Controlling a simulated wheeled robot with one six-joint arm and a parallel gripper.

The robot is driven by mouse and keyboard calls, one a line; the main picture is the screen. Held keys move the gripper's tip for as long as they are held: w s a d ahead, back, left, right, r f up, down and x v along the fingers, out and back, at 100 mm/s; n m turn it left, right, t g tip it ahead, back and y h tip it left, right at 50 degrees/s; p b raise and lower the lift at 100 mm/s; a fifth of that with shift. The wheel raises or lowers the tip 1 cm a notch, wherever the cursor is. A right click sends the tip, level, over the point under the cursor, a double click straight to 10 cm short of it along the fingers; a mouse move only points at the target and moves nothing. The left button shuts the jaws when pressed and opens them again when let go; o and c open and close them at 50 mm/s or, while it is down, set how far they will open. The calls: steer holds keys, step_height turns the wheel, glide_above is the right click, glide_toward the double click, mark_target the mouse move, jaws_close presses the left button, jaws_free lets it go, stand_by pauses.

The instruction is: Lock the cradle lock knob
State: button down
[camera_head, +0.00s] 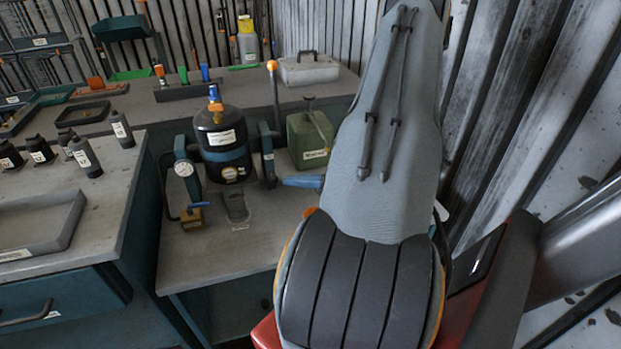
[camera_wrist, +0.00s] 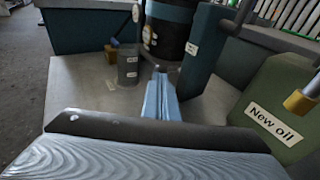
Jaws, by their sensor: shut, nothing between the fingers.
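A black blower housing (camera_head: 219,140) with a blue band stands upright in a cradle between two blue posts on the low bench. The right post (camera_head: 265,140) also shows in the wrist view (camera_wrist: 202,48), with a small white label. A dark round part at its lower end may be the cradle lock knob; I cannot tell its setting. My gripper (camera_head: 284,181) is shut and empty, with its blue fingers pointing at the foot of the right post. In the wrist view the fingertips (camera_wrist: 160,72) are close to the post and housing; contact is unclear.
A green oil can (camera_head: 309,140) stands close to the right of my gripper. A lever with an orange ball (camera_head: 272,65) rises behind. A grey cup (camera_head: 236,206) and brass block (camera_head: 192,217) stand in front of the cradle. A side bench (camera_head: 110,200) with bottles is left.

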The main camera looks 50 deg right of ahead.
steer(key=shift+x, duration=0.8)
steer(key=shift+w, duration=0.1)
steer(key=shift+w+d+b, duration=0.3)
steer(key=shift+w+d, duration=0.1)
steer(key=shift+w, duration=0.2)
steer(key=shift+w+d+b, duration=0.3)
steer(key=shift+w+d, duration=0.15)
steer(key=shift+w, duration=0.2)
steer(key=b+v, duration=0.1)
steer(key=v, duration=1.3)
steer(key=shift+b, duration=0.4)
